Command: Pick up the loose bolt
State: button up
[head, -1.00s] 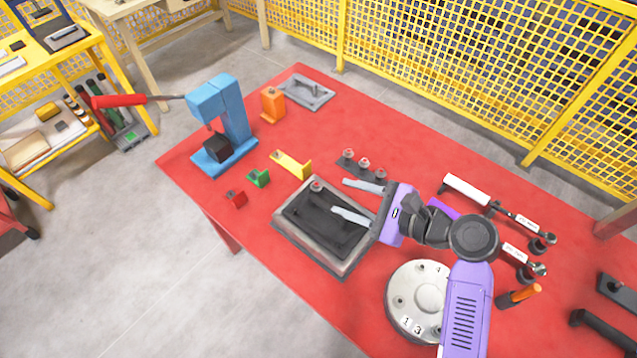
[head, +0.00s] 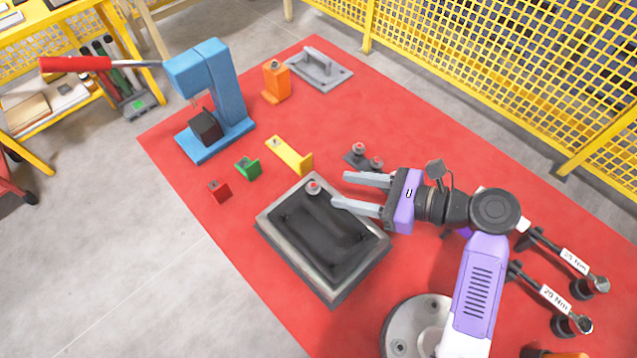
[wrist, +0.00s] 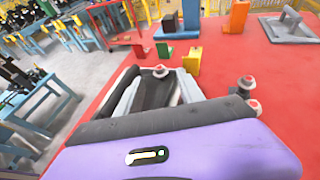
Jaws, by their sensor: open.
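A small bolt with a red and white head (head: 313,187) stands in the far corner of a dark tray with a grey rim (head: 272,240). It also shows in the wrist view (wrist: 160,71), ahead of and roughly between the fingers. My gripper (head: 341,189) is open and empty, its two pale fingers spread and pointing left. The fingertips are to the right of the bolt in the head view and apart from it. I cannot tell their exact height over the tray.
A dark rack with similar bolts (head: 359,150) stands just beyond my fingers. Yellow (head: 290,156), green (head: 248,168) and red (head: 219,191) blocks lie left of it. A blue press (head: 222,90) stands farther left. Torque wrenches (head: 560,305) lie right.

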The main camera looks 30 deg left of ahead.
aim_at(318, 187)
jog(key=shift+x, duration=0.95)
jog(key=shift+f+x, duration=0.2)
jog(key=shift+x, duration=1.15)
jog(key=shift+f+x, duration=0.15)
jog(key=shift+x, duration=1.2)
jog(key=shift+s+d, duration=0.1)
jog(key=shift+d, duration=0.05)
jog(key=shift+c, duration=0.5)
grip_shut()
